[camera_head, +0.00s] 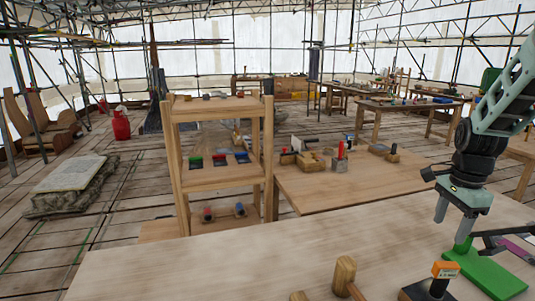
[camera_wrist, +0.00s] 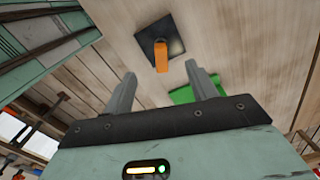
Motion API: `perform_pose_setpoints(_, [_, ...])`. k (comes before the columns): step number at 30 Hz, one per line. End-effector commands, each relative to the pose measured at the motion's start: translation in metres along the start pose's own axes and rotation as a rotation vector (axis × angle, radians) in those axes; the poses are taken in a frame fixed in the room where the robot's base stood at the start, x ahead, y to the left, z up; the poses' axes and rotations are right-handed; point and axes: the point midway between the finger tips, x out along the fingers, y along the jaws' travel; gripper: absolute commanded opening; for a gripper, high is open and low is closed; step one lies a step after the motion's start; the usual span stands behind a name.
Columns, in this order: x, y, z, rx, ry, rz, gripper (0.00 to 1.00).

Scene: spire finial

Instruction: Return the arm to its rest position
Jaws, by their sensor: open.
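My gripper (camera_head: 452,227) hangs from my arm at the right of the head view, above the near workbench (camera_head: 225,268). Its two fingers also show in the wrist view (camera_wrist: 164,90), spread apart with nothing between them. Beyond the fingers in the wrist view is a black square block (camera_wrist: 148,44) with an orange-topped piece (camera_wrist: 163,62). In the head view the orange-topped piece (camera_head: 445,269) stands on its dark base at the bench's front. A green plate (camera_head: 488,274) lies below and right of the gripper; whether a fingertip touches it is unclear.
A wooden mallet (camera_head: 345,275) stands at the near bench's front edge. A dark clamp-like tool (camera_head: 505,243) is beside the green plate. A wooden shelf unit (camera_head: 222,178) with coloured items stands behind, next to a second table (camera_head: 350,190). The near bench's left part is clear.

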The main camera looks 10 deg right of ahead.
Motion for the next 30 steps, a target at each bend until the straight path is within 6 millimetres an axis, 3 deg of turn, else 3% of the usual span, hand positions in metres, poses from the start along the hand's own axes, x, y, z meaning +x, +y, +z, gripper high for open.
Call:
perform_pose_setpoints(4, [-0.007,0.005,0.094,-0.407,-0.028,-0.015,0.57])
perform_pose_setpoints(8, [-0.014,0.035,0.185,-0.866,-0.051,-0.027,0.57])
perform_pose_setpoints(12, [-0.018,0.095,0.267,-1.398,-0.061,-0.039,0.57])
perform_pose_setpoints(15, [-0.019,0.148,0.307,-1.771,-0.062,-0.042,0.57])
perform_pose_setpoints(18, [-0.019,0.192,0.328,-2.075,-0.054,-0.044,0.57])
perform_pose_setpoints(21, [-0.017,0.222,0.336,-2.281,-0.047,-0.043,0.57])
perform_pose_setpoints(25, [-0.016,0.240,0.340,-2.405,-0.041,-0.043,0.57])
perform_pose_setpoints(30, [-0.016,0.241,0.340,-2.421,-0.041,-0.042,0.57])
